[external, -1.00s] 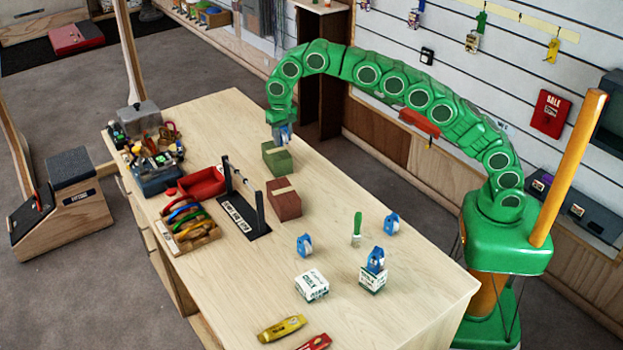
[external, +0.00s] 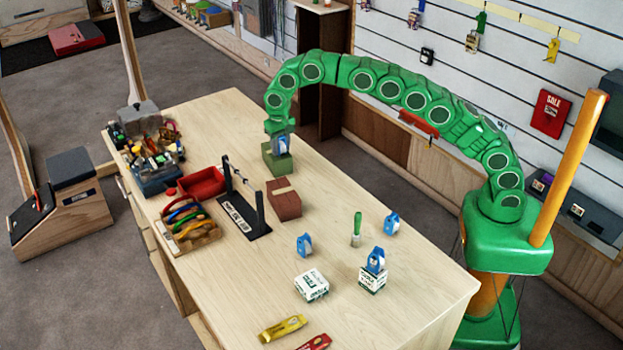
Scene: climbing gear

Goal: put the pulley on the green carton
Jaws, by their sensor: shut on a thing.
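The green carton (external: 277,164) stands on the far part of the wooden table. A blue and silver pulley (external: 281,145) is at its top, under the end of my green arm. My gripper (external: 279,136) is shut on this pulley. The pulley looks to be touching or just over the carton's top; I cannot tell which. The gripper's fingers are small and mostly hidden. Other blue pulleys stand on the table, one at the middle (external: 304,245), one at the right (external: 391,224), and one on a white box (external: 375,261).
A brown carton (external: 284,200) stands just nearer than the green one. A black stand (external: 246,214), red tray (external: 203,184) and wooden tray of slings (external: 190,235) lie left. A green-handled brush (external: 356,230) and white box (external: 311,286) are nearer. The table's far end is clear.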

